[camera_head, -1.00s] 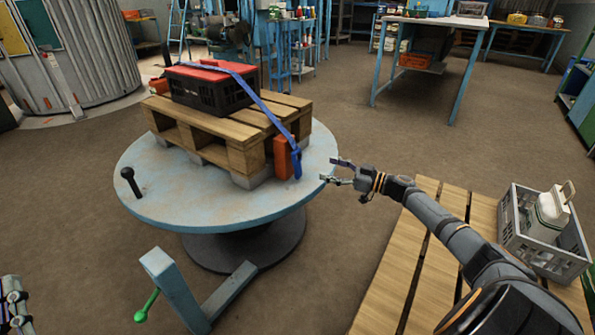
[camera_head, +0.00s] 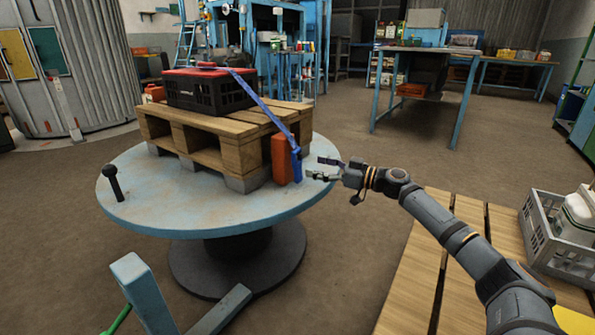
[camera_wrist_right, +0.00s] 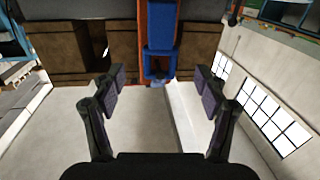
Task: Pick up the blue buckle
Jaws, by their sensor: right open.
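The blue buckle (camera_head: 296,166) hangs at the lower end of a blue strap (camera_head: 262,104), beside an orange block at the pallet's near right corner. My right gripper (camera_head: 317,168) is open just right of the buckle, fingers pointing left at it. In the right wrist view the buckle (camera_wrist_right: 160,62) shows upper middle, ahead of and between the two open fingertips (camera_wrist_right: 158,88). The gap between the fingers is empty, and the buckle appears apart from them. My left gripper is out of view.
The wooden pallet (camera_head: 215,140) carries a black crate (camera_head: 205,92) with a red lid, on a round pale-blue turntable (camera_head: 180,212). A black knob (camera_head: 112,182) stands at its left. A grey crate (camera_head: 540,235) sits on slatted wood at right.

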